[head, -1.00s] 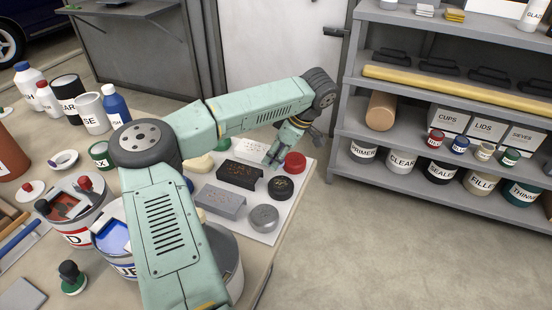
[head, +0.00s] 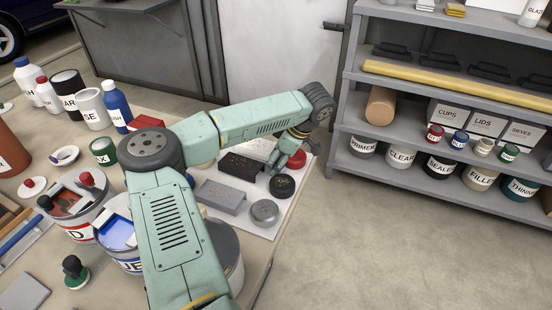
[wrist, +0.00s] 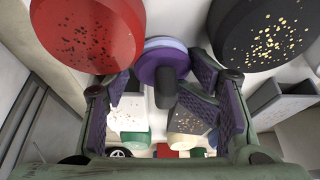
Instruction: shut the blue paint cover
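The blue paint tin (head: 128,264), its label partly readable as "UE", stands at the front of the table in the head view. Blue paint (head: 119,234) shows through its open top. A pale piece seems to stand at the rim; my arm hides the tin's right side, so I cannot tell how the cover sits. My gripper (head: 287,158) is far to the right of the tin, over the white board. In the wrist view the gripper (wrist: 165,100) has its purple-padded fingers apart. A purple disc with a dark stem (wrist: 163,88) shows between them, with no visible grip on it.
A red paint tin (head: 77,228) stands left of the blue one. The white board (head: 262,228) bears a red puck (head: 298,160), a black puck (head: 282,187), a grey puck (head: 264,212) and blocks. Bottles and cans crowd the table's back left. Shelves stand right across open floor.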

